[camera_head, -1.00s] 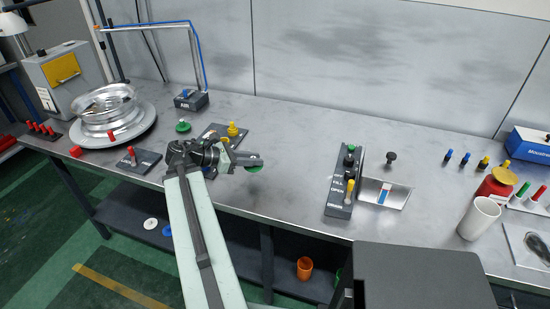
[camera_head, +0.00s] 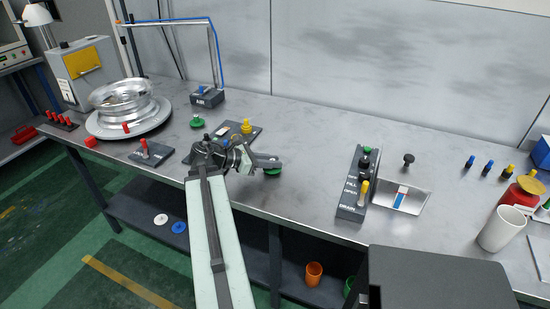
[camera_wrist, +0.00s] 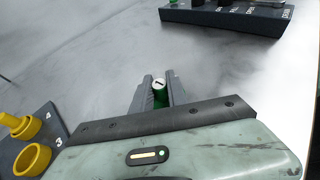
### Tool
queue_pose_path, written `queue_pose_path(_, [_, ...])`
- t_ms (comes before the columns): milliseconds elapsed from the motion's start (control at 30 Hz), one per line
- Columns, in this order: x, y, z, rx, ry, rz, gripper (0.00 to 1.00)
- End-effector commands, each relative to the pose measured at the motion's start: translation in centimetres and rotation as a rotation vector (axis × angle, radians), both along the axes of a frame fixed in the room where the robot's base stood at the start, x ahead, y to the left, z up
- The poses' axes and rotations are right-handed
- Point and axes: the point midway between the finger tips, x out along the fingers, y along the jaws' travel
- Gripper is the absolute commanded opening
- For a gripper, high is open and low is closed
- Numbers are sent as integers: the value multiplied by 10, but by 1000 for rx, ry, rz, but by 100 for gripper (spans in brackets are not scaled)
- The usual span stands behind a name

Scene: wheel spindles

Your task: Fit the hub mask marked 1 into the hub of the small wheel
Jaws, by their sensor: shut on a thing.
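My gripper (camera_head: 274,163) is shut on a green part (camera_head: 272,171), held out over the bench. In the wrist view the green part (camera_wrist: 160,97) sits between the two fingers (camera_wrist: 159,85). Its pale top carries a dark mark that looks like a 1. In the head view only its green lower rim shows below the jaws. A silver wheel (camera_head: 122,98) lies on a round grey turntable (camera_head: 100,131) at the far left, well away from my gripper. I cannot see into its hub clearly.
A dark holder (camera_wrist: 30,140) marked 3 and 4 bears yellow parts beside my gripper. A green knob-like part (camera_head: 196,121) stands behind it. A red-handled block (camera_head: 150,151) lies near the front edge. A control box (camera_head: 353,190) stands right; bench between is clear.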

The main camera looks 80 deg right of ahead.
Motion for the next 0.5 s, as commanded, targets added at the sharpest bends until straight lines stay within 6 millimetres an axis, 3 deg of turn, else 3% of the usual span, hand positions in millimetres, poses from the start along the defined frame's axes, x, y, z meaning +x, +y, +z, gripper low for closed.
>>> queue_pose_path(100, [-1,0,-5,0,0,-1,0])
queue_pose_path(133, [-1,0,-3,0,0,-2,27])
queue_pose_path(200, [-1,-1,-3,0,0,-2,40])
queue_pose_path(500, [-2,-1,-1,0,0,-3,40])
